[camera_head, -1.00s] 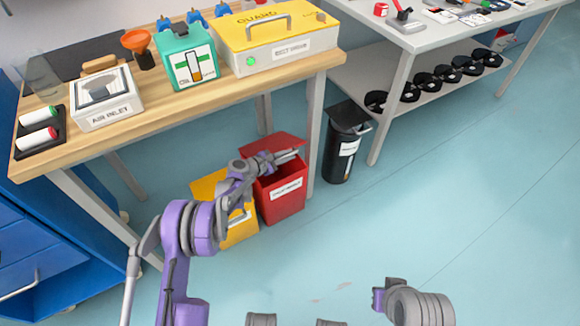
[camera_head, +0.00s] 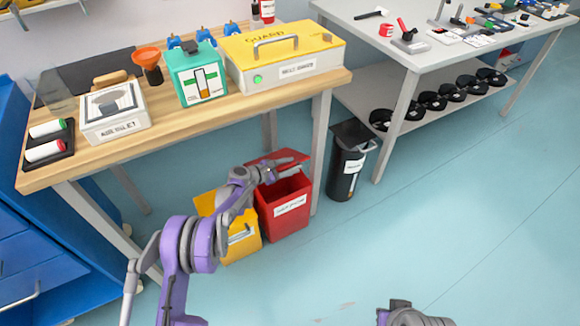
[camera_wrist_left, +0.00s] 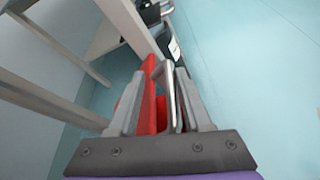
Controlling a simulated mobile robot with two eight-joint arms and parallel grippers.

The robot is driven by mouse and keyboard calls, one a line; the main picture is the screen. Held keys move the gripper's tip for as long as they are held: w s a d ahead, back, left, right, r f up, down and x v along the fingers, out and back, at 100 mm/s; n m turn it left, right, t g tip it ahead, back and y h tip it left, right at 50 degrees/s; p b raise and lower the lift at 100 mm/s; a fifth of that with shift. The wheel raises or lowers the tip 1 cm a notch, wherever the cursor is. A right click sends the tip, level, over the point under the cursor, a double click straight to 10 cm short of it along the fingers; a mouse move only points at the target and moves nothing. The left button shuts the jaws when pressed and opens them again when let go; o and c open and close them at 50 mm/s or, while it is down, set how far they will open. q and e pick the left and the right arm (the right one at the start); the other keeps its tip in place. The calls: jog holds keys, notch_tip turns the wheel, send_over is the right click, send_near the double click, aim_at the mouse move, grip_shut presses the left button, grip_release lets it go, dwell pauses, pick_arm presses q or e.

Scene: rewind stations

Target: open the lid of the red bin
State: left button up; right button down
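The red bin (camera_head: 291,215) stands on the floor under the wooden bench's right end. Its red lid (camera_head: 292,156) is raised at the back, and the dark opening shows in front of it. My left gripper (camera_head: 285,165) is at the lid, above the opening. In the left wrist view, the gripper's fingers (camera_wrist_left: 160,85) are apart, with the red lid (camera_wrist_left: 148,95) and a thin silver handle between them. Firm contact cannot be made out. My right gripper (camera_head: 384,316) is barely in view at the bottom edge; its fingers are hidden.
A yellow bin (camera_head: 243,245) stands just left of the red bin, partly behind my left arm. A black bin (camera_head: 346,172) stands to the right, beyond the bench leg (camera_head: 321,145). The wooden bench (camera_head: 215,112) overhangs the area. Open floor (camera_head: 440,220) lies to the right.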

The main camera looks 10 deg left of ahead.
pick_arm(q)
jog(key=p+v, duration=0.2)
jog(key=v, duration=0.8)
jog(key=shift+s+a+r, duration=0.2)
jog(key=shift+s+a, duration=0.05)
jog(key=shift+s, duration=0.05)
